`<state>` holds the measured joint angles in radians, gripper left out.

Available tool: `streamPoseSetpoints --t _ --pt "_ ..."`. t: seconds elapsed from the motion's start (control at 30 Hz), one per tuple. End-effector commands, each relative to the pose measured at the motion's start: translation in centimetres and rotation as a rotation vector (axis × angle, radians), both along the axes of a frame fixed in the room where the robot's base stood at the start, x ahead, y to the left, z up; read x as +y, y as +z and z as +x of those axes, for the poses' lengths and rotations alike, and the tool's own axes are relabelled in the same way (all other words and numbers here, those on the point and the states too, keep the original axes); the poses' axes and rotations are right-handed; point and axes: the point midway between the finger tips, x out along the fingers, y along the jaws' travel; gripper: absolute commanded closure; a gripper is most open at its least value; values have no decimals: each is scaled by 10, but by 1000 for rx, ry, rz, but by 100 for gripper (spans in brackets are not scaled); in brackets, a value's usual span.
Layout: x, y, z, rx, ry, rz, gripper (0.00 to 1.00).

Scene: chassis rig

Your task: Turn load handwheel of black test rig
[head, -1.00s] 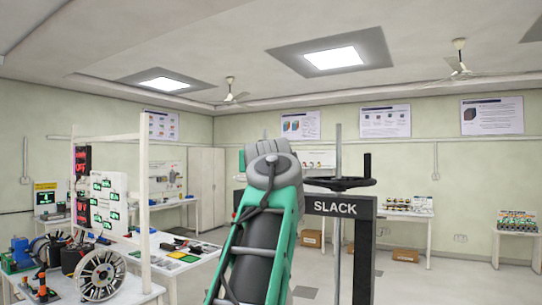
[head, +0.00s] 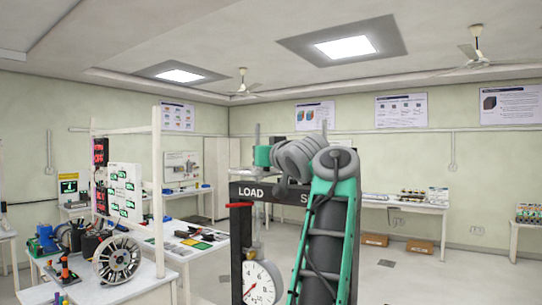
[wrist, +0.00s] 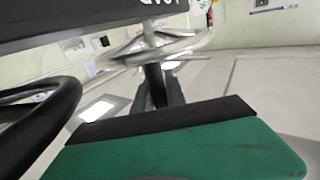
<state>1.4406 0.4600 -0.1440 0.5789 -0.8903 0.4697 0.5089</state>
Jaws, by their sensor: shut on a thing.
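The black test rig (head: 236,250) stands ahead in the head view, with a LOAD label on its crossbeam and a white dial gauge (head: 262,284) below it. A thin upright rod rises above the LOAD label, beside a green part at the end of my arm. The load handwheel there is hidden or too small to make out. In the wrist view, my gripper (wrist: 175,135) shows as a green block with a black edge. A dark curved wheel rim (wrist: 62,112) is close at left, and a spoked silvery wheel (wrist: 155,45) is beyond. The grip contact is out of sight.
My green and grey arm covers the rig's right half. A white bench (head: 130,287) with a spoked wheel (head: 117,260) and a white frame (head: 157,200) stands at left. Back tables (head: 405,204) carry equipment. Open floor lies at right.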

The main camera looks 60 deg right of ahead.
Motion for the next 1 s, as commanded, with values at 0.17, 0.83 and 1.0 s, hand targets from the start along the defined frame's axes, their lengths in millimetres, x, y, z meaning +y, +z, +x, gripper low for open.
streamPoseSetpoints --t 0.17,0.83,1.0 --pt "4 3 3 -4 7 -6 100" --pt "2 1 -6 -2 -5 -4 62" --pt "20 -1 -29 -1 -8 -6 62"
